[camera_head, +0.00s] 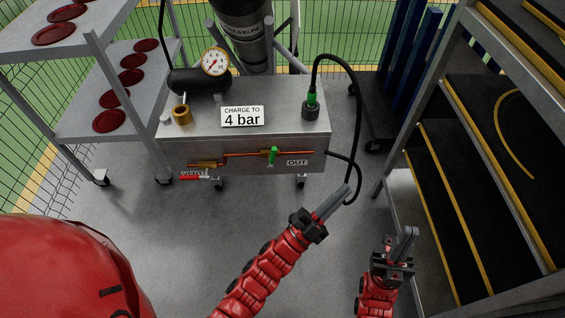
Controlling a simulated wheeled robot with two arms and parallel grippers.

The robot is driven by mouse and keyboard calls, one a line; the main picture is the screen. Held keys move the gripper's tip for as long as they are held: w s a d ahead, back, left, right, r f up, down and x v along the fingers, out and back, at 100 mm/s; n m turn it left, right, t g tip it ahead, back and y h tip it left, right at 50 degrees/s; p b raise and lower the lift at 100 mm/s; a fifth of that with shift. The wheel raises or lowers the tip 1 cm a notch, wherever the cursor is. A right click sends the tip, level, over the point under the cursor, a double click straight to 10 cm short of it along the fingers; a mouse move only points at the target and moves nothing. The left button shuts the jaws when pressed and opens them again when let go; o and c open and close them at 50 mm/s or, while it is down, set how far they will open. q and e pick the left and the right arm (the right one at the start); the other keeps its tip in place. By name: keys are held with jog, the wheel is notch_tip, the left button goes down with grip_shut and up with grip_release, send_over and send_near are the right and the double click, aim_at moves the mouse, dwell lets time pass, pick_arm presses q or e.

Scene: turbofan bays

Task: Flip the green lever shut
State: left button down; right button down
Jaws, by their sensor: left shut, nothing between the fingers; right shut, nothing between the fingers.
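The green lever (273,155) sits on a copper pipe (240,154) along the front face of a grey metal box, left of the "OUT" label (297,162). The lever stands about upright, across the roughly level pipe. My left gripper (333,202) is shut and empty, in front of the box, to the right of and lower in the picture than the lever, apart from it. My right gripper (405,242) is shut and empty, further right and lower, away from the box.
The box (262,120) carries a gauge (215,61), a "CHARGE TO 4 bar" sign (242,116) and a green-collared hose fitting (311,105). Its black hose (357,90) hangs near my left gripper. A red lever (194,178) is at "VENT". Shelves (465,160) stand right.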

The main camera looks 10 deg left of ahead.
aim_at(273, 155)
pick_arm(q)
jog(key=w+d+f+m+g+y+b, duration=0.1)
jog(key=w+d+f+m+g+y, duration=0.1)
jog(key=f+y, duration=0.35)
jog(key=w+d+f+m+g+y+b, duration=0.1)
jog(key=w+d+f+m+y+b, duration=0.15)
jog(key=f, duration=0.65)
jog(key=s+a+r+n+t+y+b, duration=0.1)
jog(key=a+r+n+y, duration=0.1)
jog(key=a+y, duration=0.5)
jog(key=a+r+n+t+y+b, duration=0.1)
jog(key=a+r+n+y, duration=0.2)
jog(key=a+y, duration=0.4)
jog(key=w+a+p, duration=0.2)
jog(key=w+a, duration=0.5)
jog(key=w, duration=0.2)
jog(key=shift+a+r+m, duration=0.1)
jog(key=shift+m, duration=0.15)
